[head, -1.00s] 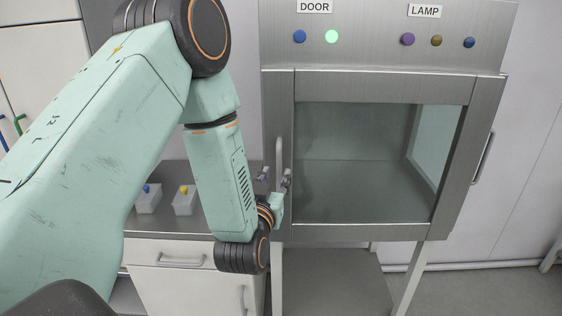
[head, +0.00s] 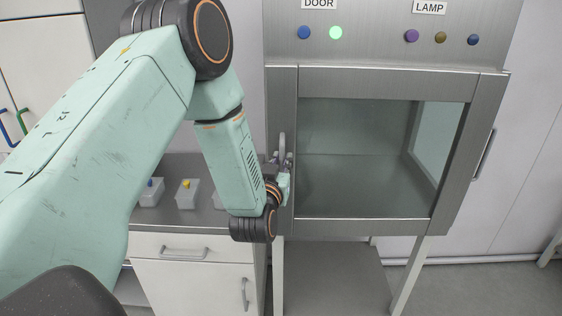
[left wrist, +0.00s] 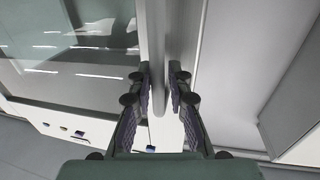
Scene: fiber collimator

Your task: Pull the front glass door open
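The front glass door (head: 365,150) of the steel cabinet looks closed, its frame flush with the cabinet front. Its upright bar handle (head: 282,146) is on the left side of the door frame; the bar also shows in the left wrist view (left wrist: 157,45). My left gripper (head: 281,159) is at the lower part of this handle. My right gripper is not in view.
The panel above carries a DOOR label (head: 319,4) with a blue button (head: 304,32) and a lit green button (head: 336,33), and a LAMP label (head: 429,7). Small clear boxes (head: 187,196) stand on the counter left of the cabinet. A side handle (head: 485,155) is at right.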

